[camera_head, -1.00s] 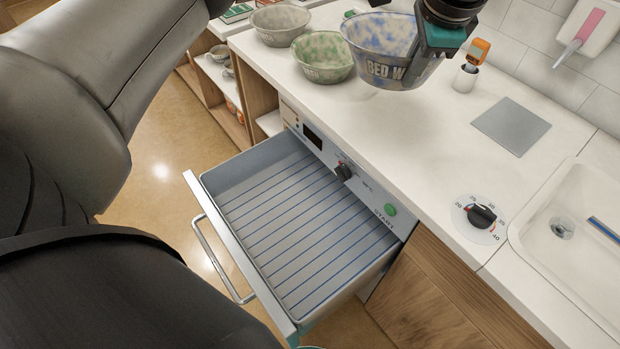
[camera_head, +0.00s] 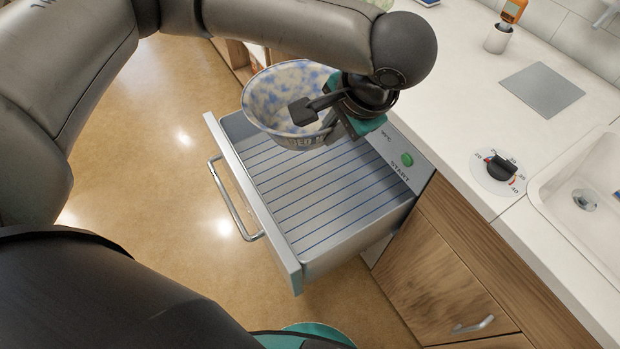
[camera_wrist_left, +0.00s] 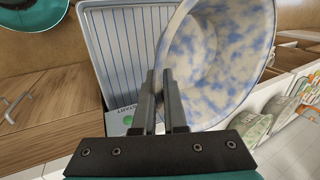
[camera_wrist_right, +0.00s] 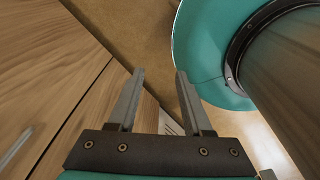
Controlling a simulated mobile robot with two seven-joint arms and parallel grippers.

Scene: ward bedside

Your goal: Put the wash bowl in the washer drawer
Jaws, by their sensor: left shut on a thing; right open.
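The wash bowl, white with blue mottling (camera_head: 262,98), hangs above the back left part of the open washer drawer (camera_head: 290,262). My left gripper (camera_head: 312,108) is shut on the bowl's rim. In the left wrist view the fingers (camera_wrist_left: 160,95) pinch the wall of the bowl (camera_wrist_left: 215,60), with the drawer's striped floor (camera_wrist_left: 130,45) beside and below it. The drawer looks empty where its floor shows; the bowl hides its back left part. My right gripper (camera_wrist_right: 158,100) is open and empty, beside wooden cabinet fronts in the right wrist view.
The white counter (camera_head: 450,70) runs behind the drawer with a grey square plate (camera_head: 542,90), a black dial (camera_head: 500,168) and a sink (camera_head: 590,190). A green START button (camera_head: 407,159) sits on the washer panel. Other bowls (camera_wrist_left: 255,128) stand on the counter.

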